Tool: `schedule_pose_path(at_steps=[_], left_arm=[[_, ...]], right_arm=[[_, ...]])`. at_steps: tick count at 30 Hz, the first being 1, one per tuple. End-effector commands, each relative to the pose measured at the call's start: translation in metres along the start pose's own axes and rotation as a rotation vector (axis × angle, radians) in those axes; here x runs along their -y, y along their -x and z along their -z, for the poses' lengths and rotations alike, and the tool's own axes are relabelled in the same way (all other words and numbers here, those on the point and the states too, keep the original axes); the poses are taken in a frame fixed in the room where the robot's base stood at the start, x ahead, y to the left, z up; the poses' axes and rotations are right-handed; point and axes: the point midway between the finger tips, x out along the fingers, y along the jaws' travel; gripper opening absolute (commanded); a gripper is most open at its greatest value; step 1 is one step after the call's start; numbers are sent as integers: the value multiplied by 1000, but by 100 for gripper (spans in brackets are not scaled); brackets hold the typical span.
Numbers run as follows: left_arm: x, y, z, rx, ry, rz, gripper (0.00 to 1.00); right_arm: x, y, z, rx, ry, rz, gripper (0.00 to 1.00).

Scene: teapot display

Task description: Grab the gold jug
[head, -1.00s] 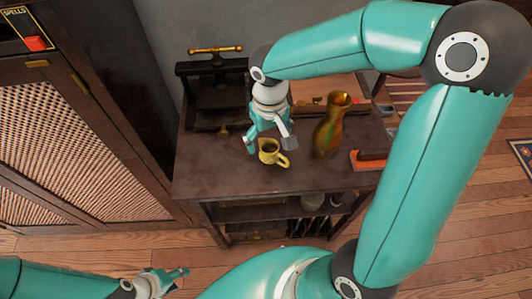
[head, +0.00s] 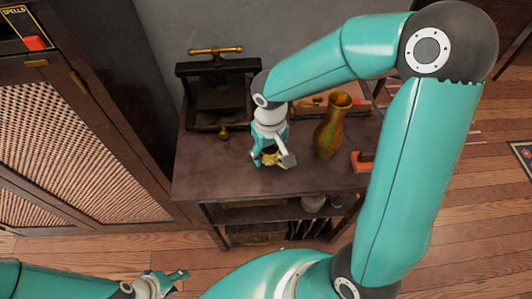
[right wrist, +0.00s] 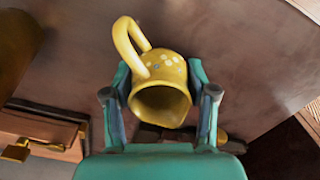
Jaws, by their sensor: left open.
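The gold jug (head: 270,158) stands on the dark wooden table, mostly hidden by my right gripper in the head view. In the right wrist view the jug (right wrist: 162,75) shows its open mouth and its looped handle, with small pale flower marks on its side. In the head view my right gripper (head: 272,161) is low over the table. My left gripper (head: 176,281) is open and empty at the bottom left, far from the jug.
A tall bronze-gold vase (head: 331,128) stands just right of the jug. The table's front left (head: 205,178) is clear.

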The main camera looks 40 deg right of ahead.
Motion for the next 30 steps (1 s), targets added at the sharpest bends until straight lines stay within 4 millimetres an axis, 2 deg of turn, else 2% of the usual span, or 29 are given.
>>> schedule_pose_path(at_steps=[1, 5, 6, 14, 20, 26, 30], left_arm=[[0, 0, 0, 0, 0, 0, 48], [0, 0, 0, 0, 0, 0, 48], [0, 0, 0, 0, 0, 0, 48], [0, 0, 0, 0, 0, 0, 48], [-1, 2, 0, 0, 0, 0, 48], [-3, 7, 0, 0, 0, 0, 48], [-4, 12, 0, 0, 0, 0, 48]], right_arm=[[0, 0, 0, 0, 0, 0, 43], [0, 0, 0, 0, 0, 0, 21], [0, 0, 0, -1, -1, 0, 19], [0, 2, 0, -1, -1, 0, 19], [0, 13, 1, -3, -2, 0, 19], [0, 44, 2, -7, -1, 1, 19], [1, 79, 2, -9, 0, 1, 19]])
